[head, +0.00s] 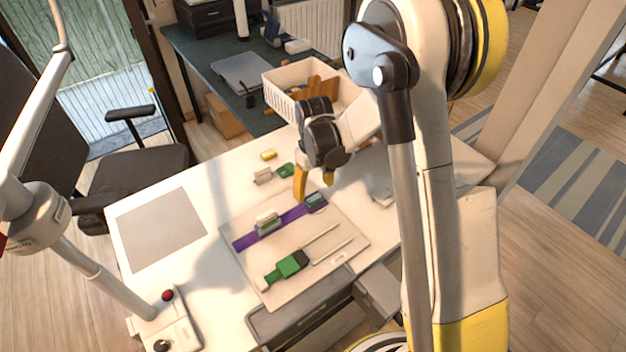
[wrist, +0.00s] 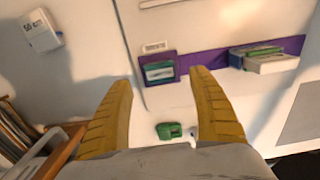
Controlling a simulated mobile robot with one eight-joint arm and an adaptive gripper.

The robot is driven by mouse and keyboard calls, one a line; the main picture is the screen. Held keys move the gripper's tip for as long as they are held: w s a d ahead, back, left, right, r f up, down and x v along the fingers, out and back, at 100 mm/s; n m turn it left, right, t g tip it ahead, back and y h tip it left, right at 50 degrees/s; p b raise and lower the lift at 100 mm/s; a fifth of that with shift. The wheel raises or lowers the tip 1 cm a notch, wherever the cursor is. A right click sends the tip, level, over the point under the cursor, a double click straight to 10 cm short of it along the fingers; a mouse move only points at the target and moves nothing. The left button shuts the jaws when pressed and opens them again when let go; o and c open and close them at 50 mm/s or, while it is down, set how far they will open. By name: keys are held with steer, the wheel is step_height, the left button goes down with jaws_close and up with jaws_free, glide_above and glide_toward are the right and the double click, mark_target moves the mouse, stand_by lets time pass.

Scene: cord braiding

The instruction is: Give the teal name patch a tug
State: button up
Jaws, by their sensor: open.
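The teal name patch (head: 316,200) lies at the right end of a purple strip (head: 243,241) on a pale board (head: 330,275). In the wrist view the teal patch (wrist: 158,71) has a purple border and lies flat, just past the gap between my fingertips. My gripper (head: 314,190) is above the patch end of the strip, with its yellow fingers pointing down. In the wrist view my gripper (wrist: 160,76) is open, with nothing held between the fingers. I cannot tell how the patch is fastened to the strip.
A white-and-green block (head: 267,221) sits on the strip, left of the patch. A green tool (head: 288,267) and thin rods lie on the board's front part. A green piece (head: 285,170) and a yellow block (head: 268,155) lie behind. A white basket (head: 280,92) stands farther back.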

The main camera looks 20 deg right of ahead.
mark_target(314, 198)
step_height(314, 198, down, 4)
steer(key=shift+f+b, duration=0.2)
steer(key=shift+b, duration=0.4)
steer(key=shift+c, duration=0.6)
steer(key=c, duration=1.2)
